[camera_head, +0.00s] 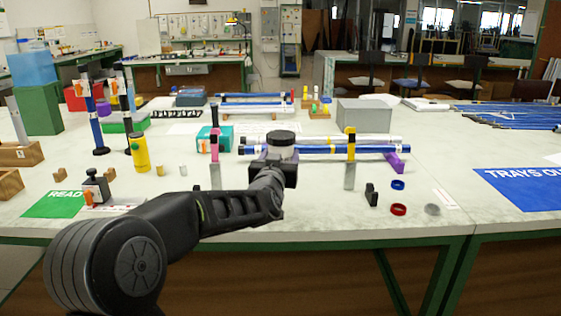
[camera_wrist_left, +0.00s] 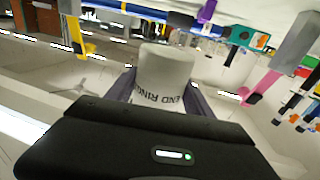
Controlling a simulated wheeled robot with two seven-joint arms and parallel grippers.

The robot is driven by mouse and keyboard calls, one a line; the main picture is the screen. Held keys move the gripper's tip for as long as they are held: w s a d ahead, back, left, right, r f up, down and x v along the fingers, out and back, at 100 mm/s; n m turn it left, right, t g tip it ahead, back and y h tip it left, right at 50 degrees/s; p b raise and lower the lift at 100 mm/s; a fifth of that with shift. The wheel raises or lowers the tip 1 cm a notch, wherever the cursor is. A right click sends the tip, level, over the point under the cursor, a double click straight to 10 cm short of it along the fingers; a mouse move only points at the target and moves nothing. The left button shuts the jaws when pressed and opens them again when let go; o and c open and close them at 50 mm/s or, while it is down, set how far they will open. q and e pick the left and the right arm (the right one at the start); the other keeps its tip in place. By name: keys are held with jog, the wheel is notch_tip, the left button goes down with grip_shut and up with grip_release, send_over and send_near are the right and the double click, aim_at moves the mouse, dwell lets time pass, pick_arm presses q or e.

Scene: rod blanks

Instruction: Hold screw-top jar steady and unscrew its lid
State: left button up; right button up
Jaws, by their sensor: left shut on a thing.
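The screw-top jar (camera_head: 281,151) shows in the head view at the middle of the bench, upright, with its dark round lid (camera_head: 281,137) on top. My left gripper (camera_head: 275,165) comes from the near side and hides the jar's lower part. In the left wrist view the pale jar body (camera_wrist_left: 166,68), with dark lettering upside down, is between the two fingers of my left gripper (camera_wrist_left: 161,92), which is shut on it. The lid cannot be made out there. My right gripper is in neither view.
Blue and white rods (camera_head: 330,149) lie on supports just behind the jar, with a yellow-topped post (camera_head: 350,145) to its right. A blue ring (camera_head: 398,184), a red ring (camera_head: 398,209) and a small black block (camera_head: 371,194) lie to the right. A yellow cylinder (camera_head: 140,152) stands left.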

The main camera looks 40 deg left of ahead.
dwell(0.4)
pick_arm(q)
jog(key=o, duration=0.8)
grip_shut()
